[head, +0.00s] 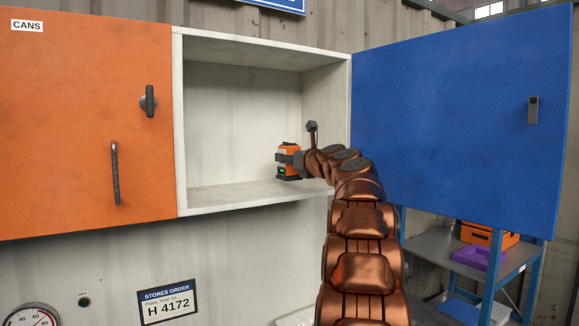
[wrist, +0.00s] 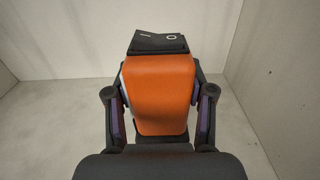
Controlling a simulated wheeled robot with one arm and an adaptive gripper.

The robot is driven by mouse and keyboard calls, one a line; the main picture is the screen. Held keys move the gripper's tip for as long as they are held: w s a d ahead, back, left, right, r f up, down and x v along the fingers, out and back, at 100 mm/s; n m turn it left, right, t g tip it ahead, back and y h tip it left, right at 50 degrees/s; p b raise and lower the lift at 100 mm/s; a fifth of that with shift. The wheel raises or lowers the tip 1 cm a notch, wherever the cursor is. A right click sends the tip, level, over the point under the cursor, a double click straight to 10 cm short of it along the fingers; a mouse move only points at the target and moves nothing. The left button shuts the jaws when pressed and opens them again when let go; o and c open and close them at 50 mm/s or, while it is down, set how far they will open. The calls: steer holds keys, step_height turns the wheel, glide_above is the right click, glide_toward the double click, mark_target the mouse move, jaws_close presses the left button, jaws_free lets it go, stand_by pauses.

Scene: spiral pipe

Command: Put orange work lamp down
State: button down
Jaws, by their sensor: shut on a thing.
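The orange work lamp (head: 289,151) has an orange body with dark top and base. It is inside the open white cabinet compartment (head: 230,196), toward the right side. My gripper (head: 292,160) is shut on the lamp, and my arm reaches in from the lower right. In the wrist view the lamp (wrist: 160,92) sits upright between the two dark fingers (wrist: 160,108). The lamp's base is near the cabinet floor; I cannot tell whether it touches.
The orange door (head: 70,120) marked CANS is closed on the left. The blue door (head: 460,120) stands open on the right. The compartment's left part is empty. Below right, a blue shelf unit (head: 490,262) holds an orange box (head: 480,236) and a purple tray (head: 478,257).

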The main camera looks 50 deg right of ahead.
steer(key=shift+f, duration=1)
steer(key=shift+f, duration=0.1)
steer(key=shift+c, duration=2)
jaws_free()
steer(key=b+v, duration=0.3)
steer(key=v, duration=0.9)
